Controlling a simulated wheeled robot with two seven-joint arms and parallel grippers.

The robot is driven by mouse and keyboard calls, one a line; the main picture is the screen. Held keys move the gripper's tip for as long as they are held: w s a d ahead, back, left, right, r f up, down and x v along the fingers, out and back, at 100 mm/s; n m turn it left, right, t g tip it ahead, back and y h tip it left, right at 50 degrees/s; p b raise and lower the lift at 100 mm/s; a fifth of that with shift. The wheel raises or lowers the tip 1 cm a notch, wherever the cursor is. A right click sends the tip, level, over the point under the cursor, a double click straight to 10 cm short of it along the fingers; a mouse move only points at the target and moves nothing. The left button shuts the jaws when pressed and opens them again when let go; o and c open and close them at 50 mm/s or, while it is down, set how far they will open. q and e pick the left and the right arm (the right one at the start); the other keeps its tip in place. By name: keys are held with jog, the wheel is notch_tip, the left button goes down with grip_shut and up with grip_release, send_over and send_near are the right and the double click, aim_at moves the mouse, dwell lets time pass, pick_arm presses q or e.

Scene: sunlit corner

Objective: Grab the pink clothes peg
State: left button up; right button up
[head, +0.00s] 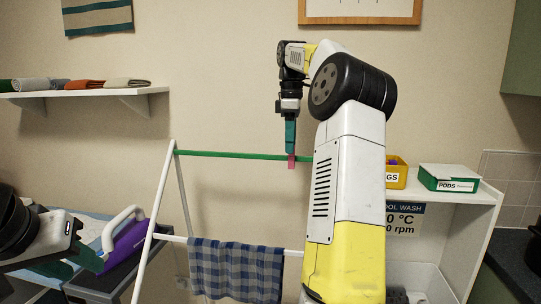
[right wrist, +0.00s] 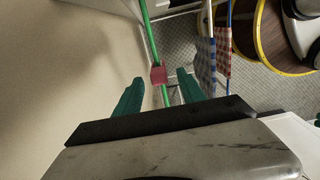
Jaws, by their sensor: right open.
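The pink clothes peg (head: 291,161) sits on the green rail (head: 230,155) of a white drying rack. My right gripper (head: 290,150) points down right above it, its teal fingers seen edge-on. In the right wrist view the peg (right wrist: 158,74) appears between the two spread fingertips of my right gripper (right wrist: 160,76), with a gap on each side. The gripper is open and empty; how far the tips reach down past the peg is hard to tell. My left gripper (head: 77,264) is low at the far left, its dark teal fingers apart, away from the peg.
A blue checked cloth (head: 236,270) hangs on the rack's lower rail. A purple object with a white handle (head: 122,243) stands beside my left gripper. At right, a shelf holds an orange box (head: 397,175) and a green PODS box (head: 448,178). The wall lies behind the rack.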

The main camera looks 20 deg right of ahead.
aim_at(290, 156)
notch_tip(290, 156, down, 5)
jog(key=shift+f, duration=0.1)
jog(key=shift+c, duration=0.5)
grip_shut()
